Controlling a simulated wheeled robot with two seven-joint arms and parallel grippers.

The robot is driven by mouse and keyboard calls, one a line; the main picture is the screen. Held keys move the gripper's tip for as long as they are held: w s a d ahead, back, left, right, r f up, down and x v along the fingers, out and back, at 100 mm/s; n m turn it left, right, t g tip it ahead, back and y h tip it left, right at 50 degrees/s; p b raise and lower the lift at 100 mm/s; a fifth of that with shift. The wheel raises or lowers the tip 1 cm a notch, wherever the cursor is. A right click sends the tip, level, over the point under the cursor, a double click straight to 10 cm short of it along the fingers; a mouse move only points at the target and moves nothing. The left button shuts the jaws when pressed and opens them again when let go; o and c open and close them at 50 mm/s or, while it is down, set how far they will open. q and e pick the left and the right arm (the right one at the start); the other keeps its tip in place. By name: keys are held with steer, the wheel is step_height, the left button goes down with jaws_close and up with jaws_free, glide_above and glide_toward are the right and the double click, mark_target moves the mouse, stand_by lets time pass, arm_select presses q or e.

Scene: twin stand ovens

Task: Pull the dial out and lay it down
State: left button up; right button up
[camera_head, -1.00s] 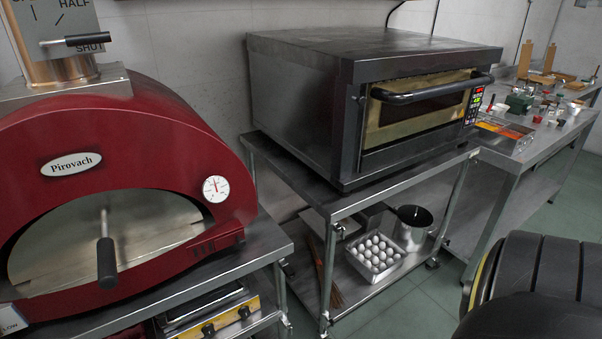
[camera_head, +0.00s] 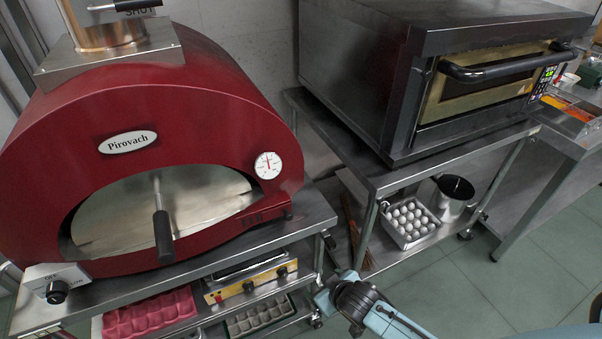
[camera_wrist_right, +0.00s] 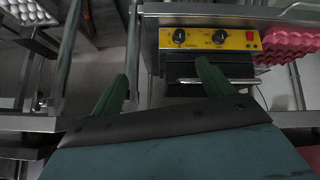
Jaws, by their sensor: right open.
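The dial (camera_head: 268,165) is a round white gauge with a red needle on the right front of the red oven (camera_head: 215,75), right of the arched mouth. It sits in the oven's face. My right gripper (camera_head: 325,298) is low in front of the oven stand, below and right of the dial and well apart from it. In the right wrist view its two green fingers (camera_wrist_right: 162,75) are spread with nothing between them. The dial does not show in the wrist view. My left gripper is out of view.
A handled door plate (camera_head: 162,225) stands in the oven's mouth. A white control box with a black knob (camera_head: 58,291) is at the lower left. A yellow-panelled appliance (camera_head: 245,285) and a pink tray (camera_head: 150,315) sit below. A steel oven (camera_head: 430,70) stands to the right.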

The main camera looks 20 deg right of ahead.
steer(key=w+a+r+t+p, duration=0.1)
steer(key=w+a+r+t, duration=0.1)
steer(key=r, duration=0.9)
steer(key=w+a+r+t+p, duration=0.1)
steer(key=w+a+r+p, duration=0.15)
steer(key=r, duration=0.85)
steer(key=t+y, duration=0.1)
steer(key=t, duration=0.1)
glide_toward(269, 165)
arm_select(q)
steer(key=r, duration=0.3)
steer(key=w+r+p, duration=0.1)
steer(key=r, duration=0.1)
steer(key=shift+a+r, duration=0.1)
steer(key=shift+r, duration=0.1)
arm_select(e)
steer(key=shift+y, duration=0.3)
steer(key=x, duration=0.9)
steer(key=shift+w+d+f, duration=0.15)
steer(key=c, duration=1.1)
steer(key=shift+o, duration=0.2)
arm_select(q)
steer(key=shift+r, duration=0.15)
